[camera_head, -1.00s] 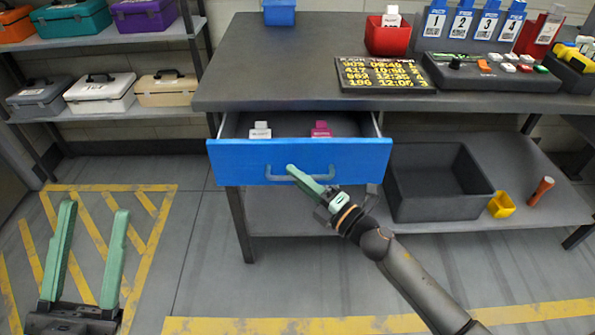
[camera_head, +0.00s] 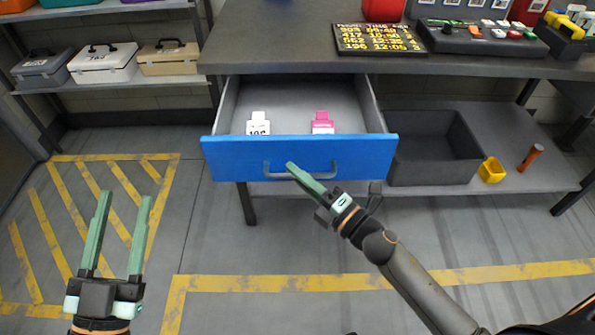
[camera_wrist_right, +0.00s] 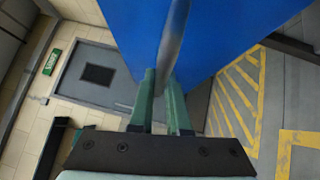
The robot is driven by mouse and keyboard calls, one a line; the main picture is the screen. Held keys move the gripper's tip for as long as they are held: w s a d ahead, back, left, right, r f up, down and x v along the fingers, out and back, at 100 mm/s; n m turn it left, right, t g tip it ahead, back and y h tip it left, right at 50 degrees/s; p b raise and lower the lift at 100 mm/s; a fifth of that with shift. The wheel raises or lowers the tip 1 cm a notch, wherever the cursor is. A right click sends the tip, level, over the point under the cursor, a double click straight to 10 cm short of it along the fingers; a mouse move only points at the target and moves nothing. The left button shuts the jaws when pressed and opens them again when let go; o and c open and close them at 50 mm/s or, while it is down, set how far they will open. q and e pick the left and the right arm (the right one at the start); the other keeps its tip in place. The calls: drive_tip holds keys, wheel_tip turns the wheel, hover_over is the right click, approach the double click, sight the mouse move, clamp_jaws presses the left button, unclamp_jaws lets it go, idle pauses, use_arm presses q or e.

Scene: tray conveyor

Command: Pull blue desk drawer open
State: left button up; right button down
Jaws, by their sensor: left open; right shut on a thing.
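The blue desk drawer (camera_head: 230,158) is pulled out from under the grey desk, and its inside shows. A white tag (camera_head: 258,123) and a pink tag (camera_head: 322,123) stand in it behind the front. My right gripper (camera_head: 292,168) is shut on the drawer's grey handle (camera_head: 335,170). In the right wrist view the handle (camera_wrist_right: 174,40) runs between the green fingers (camera_wrist_right: 163,95), close to the blue front (camera_wrist_right: 225,35). My left gripper (camera_head: 123,200) is open and empty, over the floor left of the drawer.
The grey desk (camera_head: 290,40) carries a display board (camera_head: 378,38) and a button panel (camera_head: 485,40). Below are a dark bin (camera_head: 435,172), a yellow cup (camera_head: 491,170) and an orange-handled tool (camera_head: 530,157). A shelf (camera_head: 110,88) with cases stands left. Floor before the drawer is clear.

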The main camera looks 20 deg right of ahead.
drive_tip(key=c, duration=0.9)
unclamp_jaws()
drive_tip(key=v, duration=1.2)
drive_tip(key=shift+s+d, duration=0.15)
drive_tip(key=shift+s, duration=0.05)
